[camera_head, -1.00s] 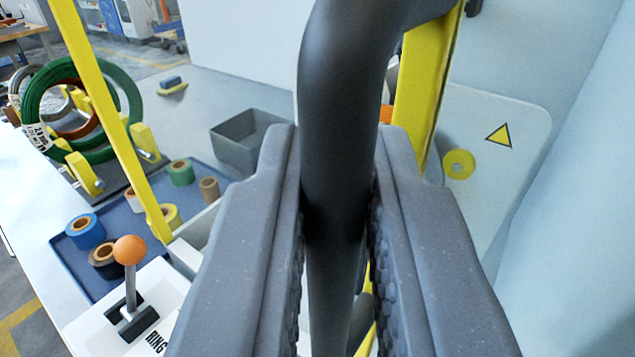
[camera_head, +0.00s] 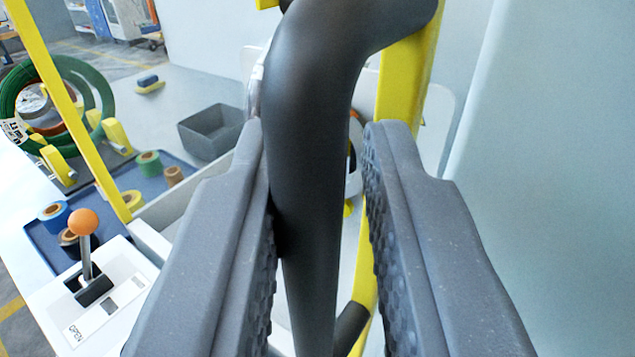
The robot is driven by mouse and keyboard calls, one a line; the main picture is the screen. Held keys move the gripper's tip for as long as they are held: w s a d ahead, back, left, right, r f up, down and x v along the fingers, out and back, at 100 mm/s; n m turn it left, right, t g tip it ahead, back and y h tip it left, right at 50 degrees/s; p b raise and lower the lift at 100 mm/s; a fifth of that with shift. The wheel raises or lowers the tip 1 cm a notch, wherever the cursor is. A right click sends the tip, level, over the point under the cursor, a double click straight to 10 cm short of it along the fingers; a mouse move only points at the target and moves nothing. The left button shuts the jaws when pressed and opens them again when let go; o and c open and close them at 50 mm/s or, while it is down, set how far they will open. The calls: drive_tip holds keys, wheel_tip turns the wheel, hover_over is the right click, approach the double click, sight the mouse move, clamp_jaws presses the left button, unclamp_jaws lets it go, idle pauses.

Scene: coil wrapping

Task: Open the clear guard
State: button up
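The clear guard shows as a yellow frame, with one bar (camera_head: 62,105) at the left and another (camera_head: 400,85) behind the handle. Its clear pane is hard to make out. The dark grey tubular handle (camera_head: 312,110) bends at the top toward the right yellow bar and runs down between my fingers. My gripper (camera_head: 320,150) is open around the handle. The left finger is against or very close to it. A visible gap separates the handle from the right finger. The lower end of the handle is partly hidden.
A white control box with an orange-knobbed lever (camera_head: 84,222) stands at lower left. A blue tray (camera_head: 45,240) holds several tape rolls. A green coil (camera_head: 75,75) stands on a yellow-posted stand. A grey bin (camera_head: 212,132) is behind. A pale wall fills the right.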

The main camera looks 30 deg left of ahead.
drive_tip(key=shift+s+d+f, duration=0.1)
drive_tip(key=shift+f, duration=0.05)
drive_tip(key=b+v, duration=0.7)
drive_tip(key=v, duration=0.6)
drive_tip(key=shift+s+d, duration=0.15)
drive_tip(key=shift+s, duration=0.1)
idle(0.5)
drive_tip(key=w+d+r+m+h+p, duration=0.1)
drive_tip(key=w+d+r+m+h, duration=0.15)
drive_tip(key=d+r, duration=0.6)
drive_tip(key=s+d+r+m+h+p, duration=0.1)
drive_tip(key=s+d+r+h, duration=0.1)
drive_tip(key=d+r, duration=0.5)
drive_tip(key=s+d+r+m+g+h+p, duration=0.1)
drive_tip(key=s+d+r+h, duration=0.2)
drive_tip(key=r, duration=1.1)
drive_tip(key=s+d, duration=0.2)
drive_tip(key=d, duration=0.2)
drive_tip(key=shift+d, duration=0.35)
